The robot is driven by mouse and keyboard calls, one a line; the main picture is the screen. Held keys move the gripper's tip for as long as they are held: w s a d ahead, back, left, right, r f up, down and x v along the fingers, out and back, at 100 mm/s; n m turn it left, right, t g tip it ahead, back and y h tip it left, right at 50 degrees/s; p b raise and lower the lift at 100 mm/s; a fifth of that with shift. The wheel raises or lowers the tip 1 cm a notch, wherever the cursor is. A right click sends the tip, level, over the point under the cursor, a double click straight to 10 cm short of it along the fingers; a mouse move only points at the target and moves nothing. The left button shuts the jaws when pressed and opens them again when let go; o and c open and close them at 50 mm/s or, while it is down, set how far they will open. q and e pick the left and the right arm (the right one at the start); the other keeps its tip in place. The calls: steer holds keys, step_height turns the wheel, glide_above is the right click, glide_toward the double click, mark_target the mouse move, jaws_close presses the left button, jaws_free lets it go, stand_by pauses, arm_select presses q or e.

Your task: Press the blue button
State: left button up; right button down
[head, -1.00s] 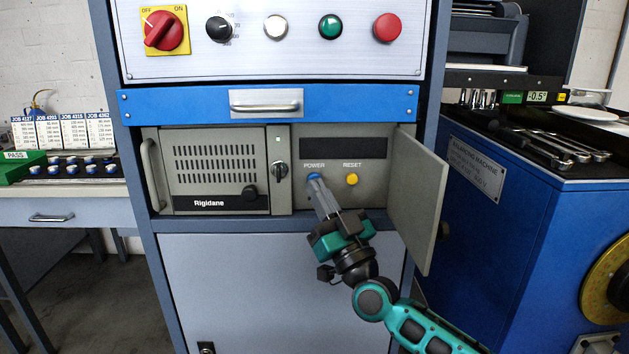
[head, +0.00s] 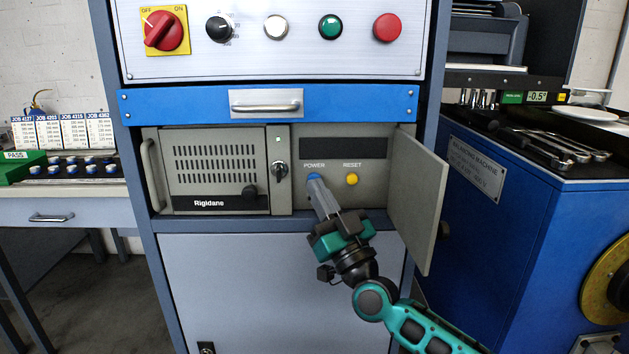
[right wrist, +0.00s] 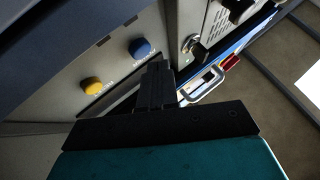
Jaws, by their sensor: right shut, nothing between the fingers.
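The blue button (head: 314,176) sits under the POWER label on the grey panel in the cabinet bay. It also shows in the right wrist view (right wrist: 139,48), round and blue. My right gripper (head: 319,186) is shut and empty, and its fingertips overlap the lower edge of the button in the head view. In the right wrist view the shut fingers (right wrist: 156,72) end just beside the button, seemingly a little short of it. Contact cannot be told. My left gripper is not in view.
The yellow RESET button (head: 352,179) is close to the right of the blue one. A dark display (head: 343,147) is above. An open panel door (head: 416,200) stands out at the right. A key switch (head: 280,170) is at the left, and a drawer handle (head: 264,107) juts out above.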

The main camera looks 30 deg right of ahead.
steer(key=shift+w+d, duration=0.1)
steer(key=shift+w, duration=0.05)
steer(key=shift+w+d, duration=0.15)
steer(key=shift+w, duration=0.05)
steer(key=shift+w+d, duration=0.2)
steer(key=shift+w, duration=0.15)
stand_by(0.9)
steer(key=shift+s, duration=0.1)
steer(key=shift+s+a+p, duration=0.45)
steer(key=shift+s+p, duration=0.15)
steer(key=shift+p, duration=0.05)
